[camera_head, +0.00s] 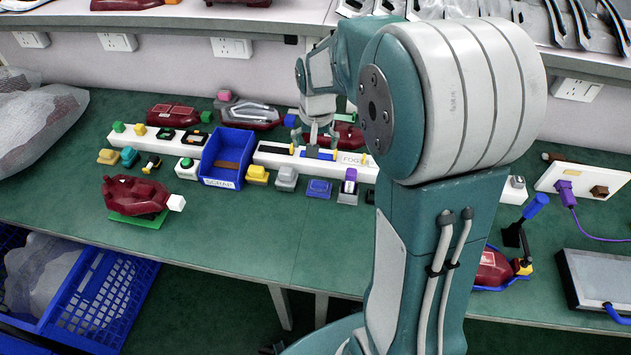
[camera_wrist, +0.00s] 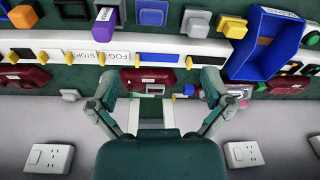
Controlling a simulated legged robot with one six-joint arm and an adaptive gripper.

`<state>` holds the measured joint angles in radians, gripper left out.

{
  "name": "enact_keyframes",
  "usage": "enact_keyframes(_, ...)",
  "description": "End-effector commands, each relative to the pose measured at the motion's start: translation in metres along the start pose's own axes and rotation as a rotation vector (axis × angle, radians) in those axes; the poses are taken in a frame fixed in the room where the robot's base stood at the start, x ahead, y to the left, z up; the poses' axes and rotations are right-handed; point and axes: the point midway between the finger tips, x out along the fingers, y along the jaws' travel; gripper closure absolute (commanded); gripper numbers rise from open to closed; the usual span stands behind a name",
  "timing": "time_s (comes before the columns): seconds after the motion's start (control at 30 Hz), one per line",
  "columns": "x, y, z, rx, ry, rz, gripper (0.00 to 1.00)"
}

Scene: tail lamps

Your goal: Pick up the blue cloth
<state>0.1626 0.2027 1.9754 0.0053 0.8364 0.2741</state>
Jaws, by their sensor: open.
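A flat dark blue patch (camera_head: 319,153) lies on the white labelled rail (camera_head: 272,158); it also shows in the wrist view (camera_wrist: 158,57). Its small size leaves unclear whether it is cloth. A blue block-like piece (camera_head: 319,188) sits on the green table in front of the rail and shows at the top of the wrist view (camera_wrist: 152,12). No other piece is clearly a cloth. My gripper (camera_head: 318,135) is over the rail at the back of the table. In the wrist view its fingers (camera_wrist: 160,88) are open and apart, with nothing held between them.
A blue bin (camera_head: 222,182) stands left of the labelled rail part. Red tail lamps (camera_head: 138,195) and several small coloured switches lie around the rail. The wall with white sockets (camera_head: 232,47) is close behind. The table front (camera_head: 250,240) is clear.

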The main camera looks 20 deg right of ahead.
Motion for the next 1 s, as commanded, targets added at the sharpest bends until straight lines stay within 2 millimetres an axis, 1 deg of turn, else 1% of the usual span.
enact_keyframes(0.03,0.016,0.001,-0.008,0.022,-0.022,0.008,0.00)
enact_keyframes(0.1,0.036,0.003,-0.018,0.050,-0.046,0.018,0.00)
enact_keyframes(0.2,0.064,0.005,-0.030,0.091,-0.076,0.031,0.00)
enact_keyframes(0.3,0.086,0.009,-0.038,0.123,-0.098,0.040,0.00)
enact_keyframes(0.4,0.101,0.011,-0.042,0.143,-0.112,0.045,0.00)
enact_keyframes(0.57,0.115,0.013,-0.043,0.154,-0.120,0.049,0.00)
enact_keyframes(0.8,0.152,0.014,-0.038,0.153,-0.121,0.049,0.00)
enact_keyframes(1.0,0.168,0.015,-0.036,0.153,-0.119,0.048,0.00)
